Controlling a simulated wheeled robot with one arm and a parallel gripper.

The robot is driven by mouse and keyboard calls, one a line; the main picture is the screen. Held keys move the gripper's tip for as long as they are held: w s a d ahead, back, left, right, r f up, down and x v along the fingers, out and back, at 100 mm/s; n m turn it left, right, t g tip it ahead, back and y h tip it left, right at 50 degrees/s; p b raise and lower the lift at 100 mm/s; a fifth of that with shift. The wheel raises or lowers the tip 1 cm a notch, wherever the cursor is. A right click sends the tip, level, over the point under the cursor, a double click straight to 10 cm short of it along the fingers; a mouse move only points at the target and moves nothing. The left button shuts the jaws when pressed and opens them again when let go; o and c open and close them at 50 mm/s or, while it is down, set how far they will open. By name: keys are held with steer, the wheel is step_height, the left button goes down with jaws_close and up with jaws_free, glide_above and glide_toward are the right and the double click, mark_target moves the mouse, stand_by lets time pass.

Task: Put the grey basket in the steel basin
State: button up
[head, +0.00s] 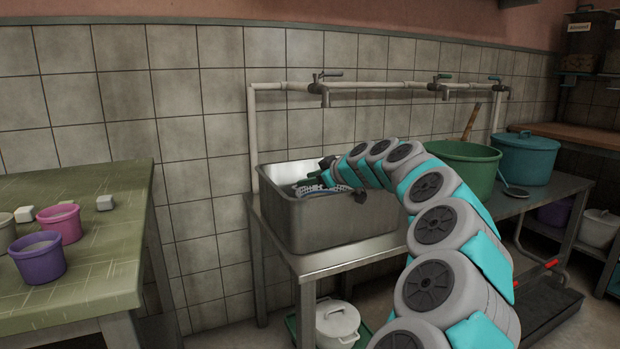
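The steel basin (340,225) stands on a metal table at the centre. My arm reaches from the lower right over its rim, and my gripper (342,180) is at the basin's opening. A small part of a light grey, slatted thing, which looks like the grey basket (318,189), shows inside the basin beside my gripper. Most of it is hidden by the front wall and my gripper. I cannot tell whether the fingers hold it or whether it rests on the bottom.
Taps on a white pipe (390,86) run above the basin. A green tub (468,168) and a blue-green lidded pot (525,158) stand to the right. A green table (95,265) with purple (38,261) and pink (60,223) buckets is at left. A white lidded pot (337,322) sits below.

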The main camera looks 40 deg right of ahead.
steer(key=b+v, duration=0.1)
steer(key=v, duration=1.1)
steer(key=s+a+f+n+g+y, duration=0.1)
steer(key=a+f+g, duration=0.15)
steer(key=a, duration=0.85)
steer(key=s+a+f+g+y, duration=0.15)
steer(key=a+f, duration=0.25)
steer(key=a, duration=0.6)
steer(key=s+a+f+n+g+y, duration=0.1)
steer(key=a+f+g+y, duration=0.15)
steer(key=a, duration=0.85)
steer(key=s+a+f+m+g+h, duration=0.2)
steer(key=s+a+f+g, duration=0.2)
steer(key=s+a+f, duration=0.5)
steer(key=s+d+f+m+g+h, duration=0.1)
steer(key=s+f, duration=0.4)
steer(key=s, duration=0.5)
steer(key=s+d+f+m+g+h, duration=0.1)
steer(key=s+f, duration=0.4)
steer(key=s, duration=0.5)
steer(key=m+g+h, duration=0.1)
steer(key=m+g, duration=0.1)
steer(key=shift+f+g, duration=0.2)
steer(key=shift+g, duration=0.15)
